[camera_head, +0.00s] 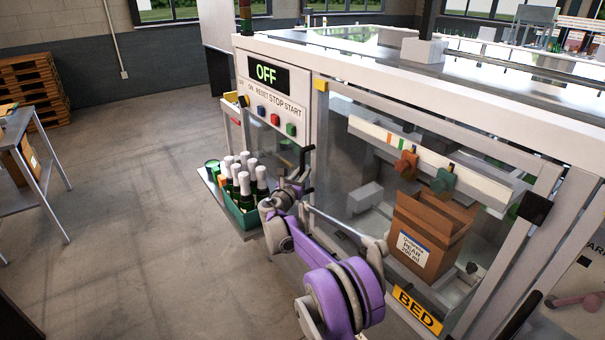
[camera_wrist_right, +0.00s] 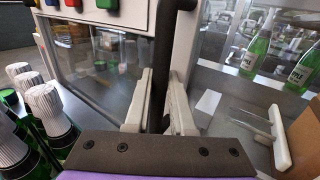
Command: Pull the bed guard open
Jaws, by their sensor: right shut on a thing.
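The bed guard (camera_head: 345,170) is a clear panel in a pale frame on the machine's front, with a yellow BED label (camera_head: 417,310) at its lower edge. It looks in line with the machine front; I cannot tell if there is a gap. A black upright handle (camera_head: 307,158) stands at its left side, below the OFF display. My right gripper (camera_head: 300,187) is at this handle. In the right wrist view, the dark bar (camera_wrist_right: 178,40) passes between the pale fingers of my right gripper (camera_wrist_right: 163,105), which are shut on it. My left gripper is not in view.
A green crate (camera_head: 243,218) of white-capped bottles stands left of my gripper, close by. Inside the machine are a cardboard box (camera_head: 432,235) and orange and green knobs. A control panel (camera_head: 270,105) is above. Open floor (camera_head: 140,200) lies left; a table (camera_head: 20,120) stands farther left.

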